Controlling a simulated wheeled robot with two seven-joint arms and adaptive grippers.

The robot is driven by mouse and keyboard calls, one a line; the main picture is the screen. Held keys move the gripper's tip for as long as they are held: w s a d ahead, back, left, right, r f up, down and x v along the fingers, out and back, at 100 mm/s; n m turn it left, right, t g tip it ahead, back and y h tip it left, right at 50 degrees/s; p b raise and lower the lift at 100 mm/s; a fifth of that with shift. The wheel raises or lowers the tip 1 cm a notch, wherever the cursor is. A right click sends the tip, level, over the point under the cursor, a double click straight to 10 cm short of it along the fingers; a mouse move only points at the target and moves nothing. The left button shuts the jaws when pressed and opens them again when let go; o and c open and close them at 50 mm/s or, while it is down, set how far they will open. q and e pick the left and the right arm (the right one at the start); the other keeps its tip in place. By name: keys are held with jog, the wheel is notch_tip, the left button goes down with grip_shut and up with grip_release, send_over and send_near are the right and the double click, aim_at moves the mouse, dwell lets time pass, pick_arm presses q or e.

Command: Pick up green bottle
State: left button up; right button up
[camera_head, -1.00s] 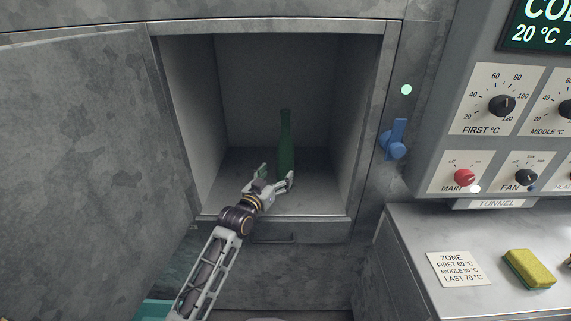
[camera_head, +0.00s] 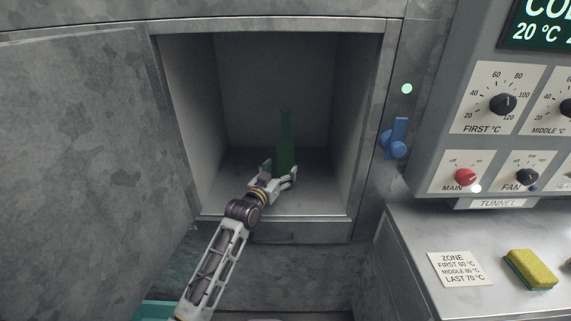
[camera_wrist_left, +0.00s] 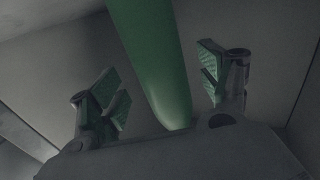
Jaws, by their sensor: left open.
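The green bottle (camera_head: 285,142) stands upright on the floor of the open chamber, near the back. My left gripper (camera_head: 281,171) reaches in from the front, low at the bottle, with a finger on each side of its lower body. In the left wrist view the bottle (camera_wrist_left: 155,60) runs down between the two open fingers of the gripper (camera_wrist_left: 162,88). Gaps show between the bottle and both finger pads. The bottle's base is partly hidden behind the gripper body. My right gripper is not seen.
The chamber (camera_head: 202,130) has walls on both sides and a front sill below my arm. A blue handle (camera_head: 394,139) is on the right frame. A control panel (camera_head: 505,130) stands to the right, with a yellow-green sponge (camera_head: 531,268) on the counter below.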

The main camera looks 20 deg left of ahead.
pick_arm(q)
jog(key=shift+w+d, duration=0.15)
jog(key=shift+w, duration=0.55)
jog(key=shift+w+d, duration=0.1)
jog(key=shift+w, duration=0.55)
jog(key=c, duration=1.4)
